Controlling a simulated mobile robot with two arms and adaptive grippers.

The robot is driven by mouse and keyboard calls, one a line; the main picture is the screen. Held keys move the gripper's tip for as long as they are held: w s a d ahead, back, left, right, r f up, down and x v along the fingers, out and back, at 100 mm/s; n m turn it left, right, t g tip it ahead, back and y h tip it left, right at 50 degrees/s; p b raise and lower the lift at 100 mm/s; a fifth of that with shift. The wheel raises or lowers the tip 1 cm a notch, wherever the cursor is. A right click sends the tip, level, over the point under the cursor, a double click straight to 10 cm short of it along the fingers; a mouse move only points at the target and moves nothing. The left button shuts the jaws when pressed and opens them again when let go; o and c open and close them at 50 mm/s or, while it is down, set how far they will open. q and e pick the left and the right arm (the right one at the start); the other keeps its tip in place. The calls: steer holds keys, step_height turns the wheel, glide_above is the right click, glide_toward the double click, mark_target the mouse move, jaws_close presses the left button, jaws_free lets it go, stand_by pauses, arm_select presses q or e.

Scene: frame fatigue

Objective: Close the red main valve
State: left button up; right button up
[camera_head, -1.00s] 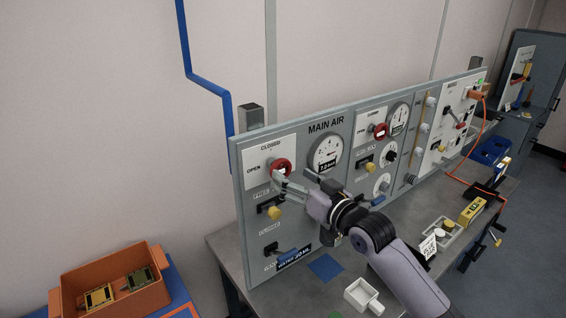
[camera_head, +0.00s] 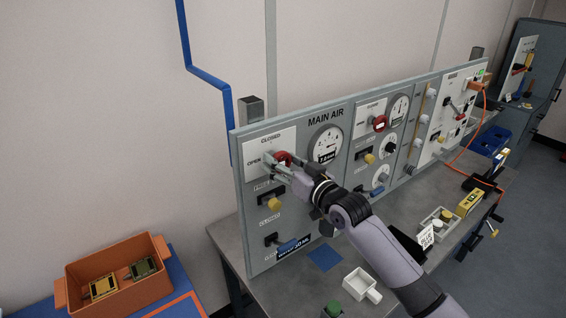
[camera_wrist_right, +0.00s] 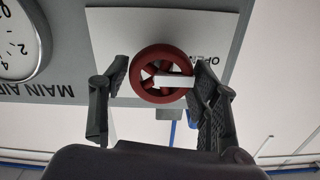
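The red main valve (camera_head: 282,159) is a round handwheel on a white plate under MAIN AIR, at the left end of the panel. In the wrist view the red wheel (camera_wrist_right: 160,73) shows nearly face-on and upside down. Its white pointer bar (camera_wrist_right: 174,81) points right, towards the OPEN label. My right gripper (camera_head: 278,166) is at the wheel in the head view. In the wrist view my right gripper's fingers (camera_wrist_right: 160,76) are spread on both sides of the wheel. A gap shows at the left finger; I cannot tell whether the right one touches. My left gripper is out of view.
The main air gauge (camera_head: 326,143) is just right of the valve. A yellow knob (camera_head: 274,204) and a blue lever (camera_head: 291,244) stick out below it. A second red valve (camera_head: 379,123) is further right. An orange bin (camera_head: 122,285) stands at lower left.

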steer(key=c, duration=0.8)
steer(key=shift+o, duration=0.2)
steer(key=shift+m, duration=0.4)
steer(key=m, duration=0.3)
steer(key=m+p, duration=0.1)
steer(key=m, duration=0.3)
steer(key=shift+d+f+m, duration=0.1)
steer(key=shift+m, duration=0.2)
steer(key=m, duration=0.4)
steer(key=shift+f+m, duration=0.1)
steer(key=shift+m, duration=0.2)
steer(key=m, duration=0.4)
steer(key=shift+w+f+m, duration=0.1)
steer(key=shift+m, duration=0.3)
